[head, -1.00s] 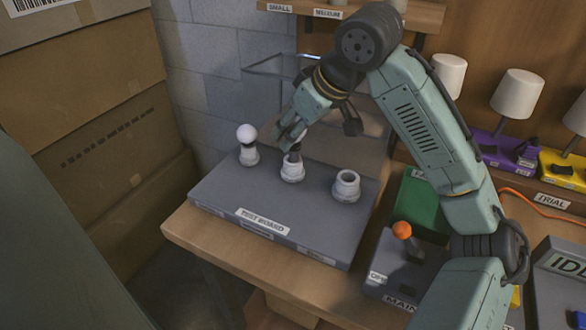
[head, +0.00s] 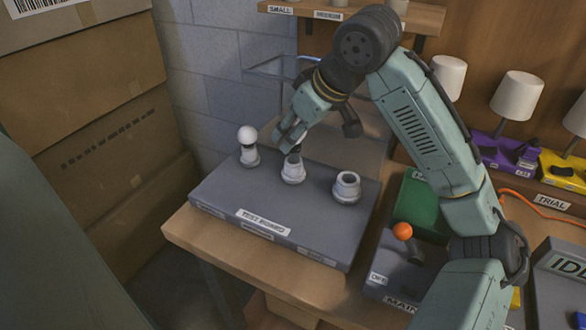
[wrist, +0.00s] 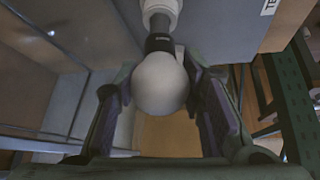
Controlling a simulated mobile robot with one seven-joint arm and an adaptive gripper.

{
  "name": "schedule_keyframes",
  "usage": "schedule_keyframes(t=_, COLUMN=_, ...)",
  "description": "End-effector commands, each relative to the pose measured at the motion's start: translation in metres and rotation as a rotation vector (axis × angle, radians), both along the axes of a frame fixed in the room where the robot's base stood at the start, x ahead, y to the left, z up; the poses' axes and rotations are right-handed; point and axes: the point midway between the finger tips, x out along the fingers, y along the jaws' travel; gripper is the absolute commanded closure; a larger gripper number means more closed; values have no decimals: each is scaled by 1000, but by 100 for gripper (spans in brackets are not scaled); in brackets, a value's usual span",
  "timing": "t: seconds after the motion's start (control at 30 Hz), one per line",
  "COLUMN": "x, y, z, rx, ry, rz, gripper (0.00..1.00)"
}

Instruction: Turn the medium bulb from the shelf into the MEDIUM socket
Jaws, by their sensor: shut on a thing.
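The medium bulb (wrist: 160,84) has a white globe and a dark neck. In the wrist view its neck points into the white socket (wrist: 162,10). In the head view this is the middle socket (head: 293,173) on the grey test board. The bulb's dark neck (head: 295,150) shows just above that socket; how deep it sits I cannot tell. My gripper (head: 289,143) is above the socket, shut on the bulb, with a finger on each side of the globe in the wrist view. My fingers hide most of the globe in the head view.
The test board (head: 225,200) also bears a left socket with a white bulb (head: 247,135) and an empty right socket (head: 346,187). A shelf (head: 425,18) is above. A lever with an orange knob (head: 402,231) and several lamps stand right. Cardboard boxes (head: 90,110) are left.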

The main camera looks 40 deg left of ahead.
Motion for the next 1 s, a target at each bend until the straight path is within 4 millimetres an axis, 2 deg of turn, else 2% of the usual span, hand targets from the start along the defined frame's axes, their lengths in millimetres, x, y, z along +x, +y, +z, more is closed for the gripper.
schedule_keyframes(t=0.03, x=-2, y=3, z=-22, rx=3, ry=46, rz=7, gripper=84)
schedule_keyframes(t=0.6, x=-2, y=4, z=-23, rx=3, ry=44, rz=-17, gripper=84)
schedule_keyframes(t=1.0, x=-6, y=7, z=-22, rx=14, ry=40, rz=-523, gripper=84)
